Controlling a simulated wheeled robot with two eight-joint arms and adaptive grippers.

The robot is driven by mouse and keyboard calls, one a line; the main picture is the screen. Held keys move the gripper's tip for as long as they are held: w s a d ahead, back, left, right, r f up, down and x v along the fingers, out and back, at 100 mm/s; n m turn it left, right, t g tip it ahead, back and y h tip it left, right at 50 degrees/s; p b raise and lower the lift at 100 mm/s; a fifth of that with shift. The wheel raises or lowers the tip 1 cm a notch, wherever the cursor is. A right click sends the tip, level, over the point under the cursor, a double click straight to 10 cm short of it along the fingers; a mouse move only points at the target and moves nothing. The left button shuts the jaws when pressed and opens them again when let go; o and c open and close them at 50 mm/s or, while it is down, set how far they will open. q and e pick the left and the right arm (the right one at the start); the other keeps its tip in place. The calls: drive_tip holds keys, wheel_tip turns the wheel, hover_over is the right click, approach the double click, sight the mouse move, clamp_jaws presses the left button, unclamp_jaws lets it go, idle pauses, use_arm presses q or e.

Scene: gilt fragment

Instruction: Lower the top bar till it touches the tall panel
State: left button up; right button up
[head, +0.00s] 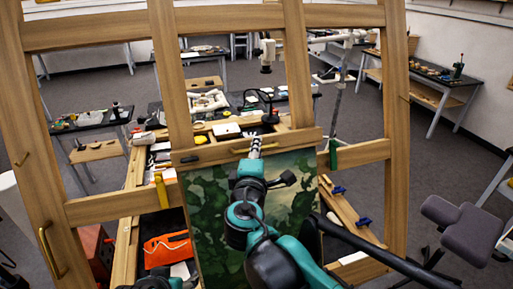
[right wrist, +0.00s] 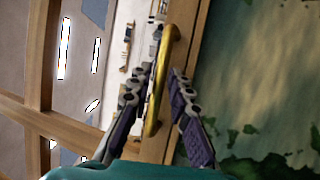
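The top bar (head: 205,155) is a wooden crosspiece with a brass handle (head: 238,150), at the upper edge of the tall panel (head: 208,215). The panel is painted in mottled greens and partly hidden by my right arm. I cannot tell whether bar and panel touch. My right gripper (head: 255,143) is at the bar's handle. In the right wrist view its fingers (right wrist: 162,88) stand on either side of the brass handle (right wrist: 171,40), with a gap visible on the panel side. My left gripper does not show; a teal piece of mine is at the bottom edge.
The wooden easel frame (head: 397,130) surrounds the panel, with uprights and a lower crossbar (head: 105,207). A brass handle (head: 48,250) is on its left post. An orange pouch (head: 167,249) lies lower left. Workbenches (head: 435,82) and a grey chair (head: 460,232) stand farther off.

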drive_tip(key=shift+s, duration=0.1)
drive_tip(key=s+a, duration=0.1)
drive_tip(key=s, duration=1)
drive_tip(key=shift+s+a+r, duration=0.35)
drive_tip(key=shift+r, duration=0.05)
